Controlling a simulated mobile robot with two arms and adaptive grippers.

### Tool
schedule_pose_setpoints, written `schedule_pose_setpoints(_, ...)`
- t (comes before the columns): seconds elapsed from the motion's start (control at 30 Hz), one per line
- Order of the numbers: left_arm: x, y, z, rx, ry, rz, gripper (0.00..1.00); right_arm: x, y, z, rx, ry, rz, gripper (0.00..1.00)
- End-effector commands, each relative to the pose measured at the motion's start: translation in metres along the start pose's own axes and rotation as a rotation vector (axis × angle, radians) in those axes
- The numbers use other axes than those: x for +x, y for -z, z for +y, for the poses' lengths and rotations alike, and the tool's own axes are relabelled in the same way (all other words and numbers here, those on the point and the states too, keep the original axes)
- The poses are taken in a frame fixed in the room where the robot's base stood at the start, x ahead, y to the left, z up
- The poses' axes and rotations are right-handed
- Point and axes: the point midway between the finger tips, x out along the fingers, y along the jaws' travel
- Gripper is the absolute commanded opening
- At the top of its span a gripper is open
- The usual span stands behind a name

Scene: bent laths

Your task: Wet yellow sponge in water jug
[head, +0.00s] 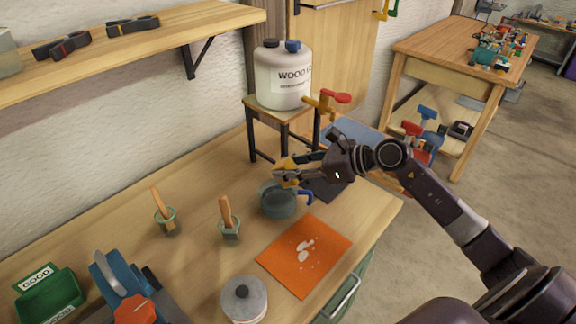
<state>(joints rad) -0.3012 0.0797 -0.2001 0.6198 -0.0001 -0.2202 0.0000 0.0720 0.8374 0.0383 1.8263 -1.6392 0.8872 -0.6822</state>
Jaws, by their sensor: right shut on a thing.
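My right gripper (293,168) reaches in from the right and is shut on the yellow sponge (285,177). The fingers partly hide the sponge, so only small yellow parts show. The water jug (279,204) is a grey-green vessel with a blue handle on its right side, standing on the bench. The sponge is over the jug's back rim and opening. I cannot tell whether it touches the water. My left gripper is not in view.
A wood glue container (282,78) with a red-handled tap stands on a small stand (262,106) behind the jug. An orange mat (305,256) with pale spots lies in front. Two brush pots (229,232) stand left, a lidded pot (244,299) at the front.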

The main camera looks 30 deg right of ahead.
Motion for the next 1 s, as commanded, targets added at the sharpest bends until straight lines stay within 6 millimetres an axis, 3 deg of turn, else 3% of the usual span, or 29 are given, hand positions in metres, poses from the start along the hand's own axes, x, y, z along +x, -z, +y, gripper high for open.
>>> schedule_pose_setpoints(0.53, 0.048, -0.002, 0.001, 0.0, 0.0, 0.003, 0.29, 0.025, 0.054, 0.0, 0.001, -0.001, 0.004, 0.13)
schedule_pose_setpoints(0.7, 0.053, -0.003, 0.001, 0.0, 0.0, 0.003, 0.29, 0.028, 0.062, 0.001, 0.004, -0.003, 0.01, 0.0)
schedule_pose_setpoints(1.0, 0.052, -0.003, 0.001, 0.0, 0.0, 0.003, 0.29, 0.029, 0.065, 0.001, 0.006, -0.004, 0.018, 0.0)
